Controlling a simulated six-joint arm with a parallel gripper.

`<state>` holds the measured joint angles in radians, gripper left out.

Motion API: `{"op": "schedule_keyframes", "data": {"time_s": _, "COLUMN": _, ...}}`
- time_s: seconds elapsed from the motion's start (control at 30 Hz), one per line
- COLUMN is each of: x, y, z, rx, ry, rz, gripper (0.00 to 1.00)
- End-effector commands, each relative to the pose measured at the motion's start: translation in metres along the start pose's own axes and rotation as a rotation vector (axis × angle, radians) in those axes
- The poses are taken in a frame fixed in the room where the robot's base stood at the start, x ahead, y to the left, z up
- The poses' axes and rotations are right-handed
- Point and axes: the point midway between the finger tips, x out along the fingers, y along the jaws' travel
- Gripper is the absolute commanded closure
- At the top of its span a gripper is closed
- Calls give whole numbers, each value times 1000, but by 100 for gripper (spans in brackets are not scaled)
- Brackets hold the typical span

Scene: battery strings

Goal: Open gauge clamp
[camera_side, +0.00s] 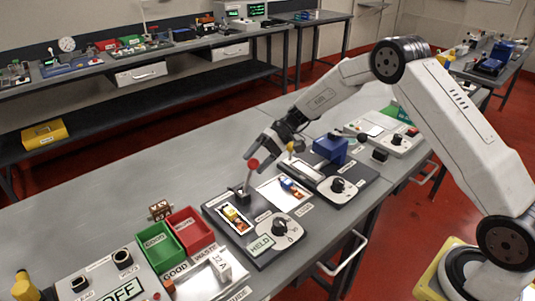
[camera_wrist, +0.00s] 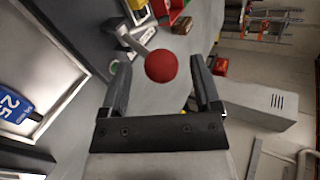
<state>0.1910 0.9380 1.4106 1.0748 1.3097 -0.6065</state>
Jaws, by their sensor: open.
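The clamp lever (camera_side: 248,178) stands tilted on the dark gauge panel (camera_side: 263,262) in the side view, topped by a red ball knob (camera_side: 253,164). A display on this panel reads HELD (camera_side: 261,245). My gripper (camera_side: 262,147) is open, just above and beside the knob. In the wrist view the red ball (camera_wrist: 161,67) appears between the fingertips of my gripper (camera_wrist: 161,61), with gaps on both sides. I cannot tell its exact depth between the fingers. Colored cells (camera_side: 236,218) lie in a slot beside the lever base.
A green bin (camera_side: 160,246) and a red bin (camera_side: 191,229) stand left of the panel. A second dark panel with a blue block (camera_side: 331,149) and black knob (camera_side: 338,185) lies to the right.

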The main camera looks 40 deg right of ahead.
Motion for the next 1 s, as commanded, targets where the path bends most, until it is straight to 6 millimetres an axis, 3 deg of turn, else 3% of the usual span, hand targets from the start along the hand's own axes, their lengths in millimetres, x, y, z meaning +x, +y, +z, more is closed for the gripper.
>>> {"op": "schedule_keyframes", "data": {"time_s": 0.6, "x": -67, "y": 0, "z": -1, "rx": -1, "ry": 4, "rz": 0, "gripper": 19}}
{"op": "schedule_keyframes", "data": {"time_s": 1.0, "x": -76, "y": 0, "z": 0, "rx": 0, "ry": 2, "rz": 0, "gripper": 19}}
